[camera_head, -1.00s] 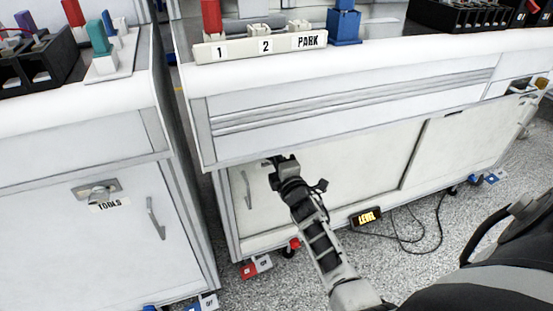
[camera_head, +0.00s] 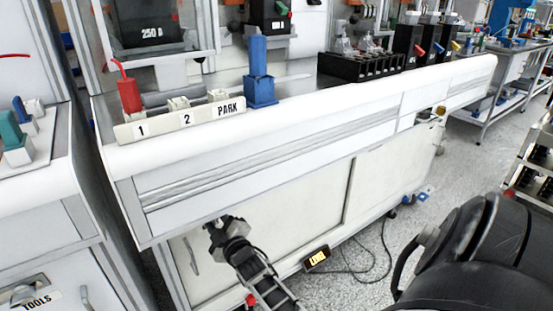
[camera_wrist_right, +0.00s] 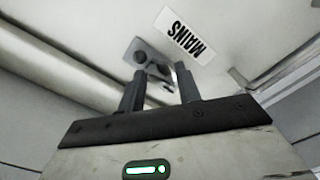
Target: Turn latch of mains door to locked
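The mains door (camera_wrist_right: 95,35), marked by a MAINS label (camera_wrist_right: 185,36), fills much of the right wrist view. Its latch (camera_wrist_right: 148,62) is a grey plate with a dark knob and lever beside the label. My right gripper (camera_wrist_right: 158,80) is at the latch, its two fingers apart on either side of the lever; I cannot tell whether they touch it. In the head view my right gripper (camera_head: 222,226) is at the upper left of the white cabinet front, under the bench edge, and hides the latch. My left gripper is not in view.
A bench edge (camera_head: 240,120) overhangs the cabinet doors. A separate TOOLS cabinet (camera_head: 50,255) stands at the left. Speckled floor (camera_head: 470,165) is open at the right.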

